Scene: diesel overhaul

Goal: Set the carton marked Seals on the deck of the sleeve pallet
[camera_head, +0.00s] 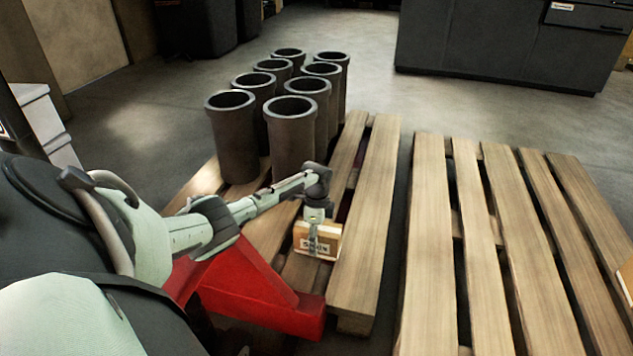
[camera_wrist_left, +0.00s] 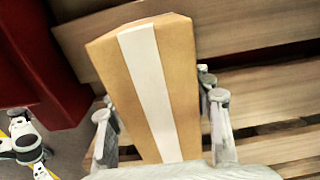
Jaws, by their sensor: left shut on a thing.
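The small tan carton (camera_head: 329,242) is between the fingers of my left gripper (camera_head: 313,236). Its printed label appears upside down in the head view and is partly covered by a finger. In the left wrist view the carton (camera_wrist_left: 185,85) shows a pale tape strip, with a finger on either side. My left gripper is shut on it, pointing down over the near part of the sleeve pallet (camera_head: 379,190). I cannot tell whether the carton's underside touches the deck slats. My right gripper is not in view.
Several dark cylinder sleeves (camera_head: 294,140) stand upright on the sleeve pallet behind the gripper. A dark cabinet (camera_head: 480,45) stands at the back. The slats right of the carton are clear.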

